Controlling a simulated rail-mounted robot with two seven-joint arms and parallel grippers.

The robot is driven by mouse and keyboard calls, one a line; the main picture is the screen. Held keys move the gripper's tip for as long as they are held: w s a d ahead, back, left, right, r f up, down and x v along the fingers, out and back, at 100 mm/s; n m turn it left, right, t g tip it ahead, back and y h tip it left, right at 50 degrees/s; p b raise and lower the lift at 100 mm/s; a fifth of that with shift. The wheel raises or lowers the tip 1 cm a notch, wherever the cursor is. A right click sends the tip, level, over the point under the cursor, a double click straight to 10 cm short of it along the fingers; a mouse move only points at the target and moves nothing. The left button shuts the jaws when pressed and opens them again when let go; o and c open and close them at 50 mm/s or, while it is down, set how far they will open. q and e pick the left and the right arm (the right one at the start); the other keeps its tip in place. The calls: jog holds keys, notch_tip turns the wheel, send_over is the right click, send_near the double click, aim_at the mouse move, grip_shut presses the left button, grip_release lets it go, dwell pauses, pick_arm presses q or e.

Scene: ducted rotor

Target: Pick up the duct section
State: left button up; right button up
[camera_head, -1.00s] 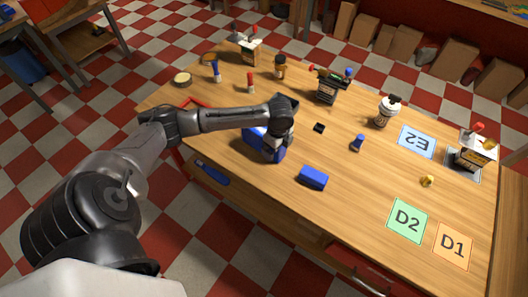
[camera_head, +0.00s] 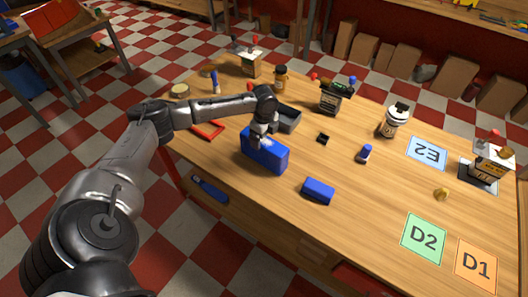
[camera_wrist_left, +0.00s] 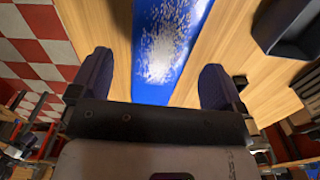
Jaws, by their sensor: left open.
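No thing in view is clearly marked as the duct section. My left gripper (camera_head: 261,139) is open and points down at a large blue box (camera_head: 265,157). In the left wrist view, the blue box (camera_wrist_left: 155,85), with a pale speckled patch on top, shows between the two spread fingers, with gaps at both sides. A dark grey hollow part (camera_head: 288,117) sits just behind and right of the gripper; it shows at the upper right of the wrist view (camera_wrist_left: 290,32). Whether it is the duct section I cannot tell. My right gripper is out of view.
A smaller blue block (camera_head: 318,190) lies near the table's front edge. A small black square part (camera_head: 322,138), a blue-and-white piece (camera_head: 365,153) and a white jar (camera_head: 392,122) stand to the right. A red frame (camera_head: 208,130) lies left.

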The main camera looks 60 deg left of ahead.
pick_arm(q)
jog(key=shift+f+b, duration=0.65)
jog(key=shift+f, duration=2.35)
jog(key=c, duration=1.1)
jog(key=shift+r, duration=0.1)
